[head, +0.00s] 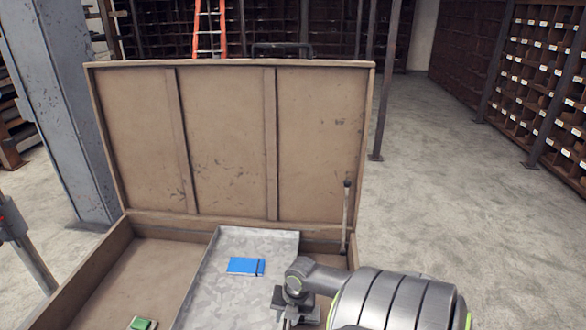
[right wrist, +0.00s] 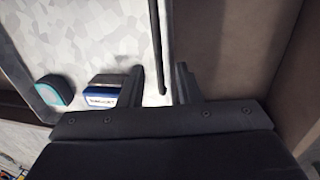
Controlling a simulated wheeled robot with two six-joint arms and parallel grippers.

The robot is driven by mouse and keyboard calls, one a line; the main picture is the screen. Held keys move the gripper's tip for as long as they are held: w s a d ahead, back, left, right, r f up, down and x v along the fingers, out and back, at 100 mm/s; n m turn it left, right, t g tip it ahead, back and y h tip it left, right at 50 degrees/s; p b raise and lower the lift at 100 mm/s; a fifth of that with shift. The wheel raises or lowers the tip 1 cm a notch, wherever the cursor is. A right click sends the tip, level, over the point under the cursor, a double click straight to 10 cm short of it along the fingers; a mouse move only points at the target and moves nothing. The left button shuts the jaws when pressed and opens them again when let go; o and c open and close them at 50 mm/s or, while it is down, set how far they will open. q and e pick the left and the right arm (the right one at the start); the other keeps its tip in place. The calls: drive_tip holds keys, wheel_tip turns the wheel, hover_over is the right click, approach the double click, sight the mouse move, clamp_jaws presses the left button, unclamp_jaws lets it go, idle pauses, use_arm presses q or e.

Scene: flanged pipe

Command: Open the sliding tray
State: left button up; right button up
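The sliding tray (head: 222,265) is a grey, mottled metal tray inside a brown wooden chest (head: 98,262), right of the chest's middle. A blue notebook-like item (head: 246,266) lies on it. My right gripper (head: 290,312) is at the tray's right side, partly cut off by the lower frame edge. In the right wrist view, its two dark fingers (right wrist: 160,88) are apart, with the tray's thin side wall (right wrist: 164,40) reaching between them. Gaps show on both sides of the wall. My left gripper is not in view.
The chest's lid (head: 225,140) stands open at the back, with a lid stay (head: 346,220) at right. A green item (head: 142,323) lies in the left compartment. A blue-and-white box (right wrist: 104,92) and a teal item (right wrist: 55,92) are near the gripper. A grey column (head: 70,110) stands left.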

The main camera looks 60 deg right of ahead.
drive_tip(key=s+d+r+p, duration=0.1)
drive_tip(key=s+r, duration=0.2)
drive_tip(key=r, duration=1.3)
idle(0.4)
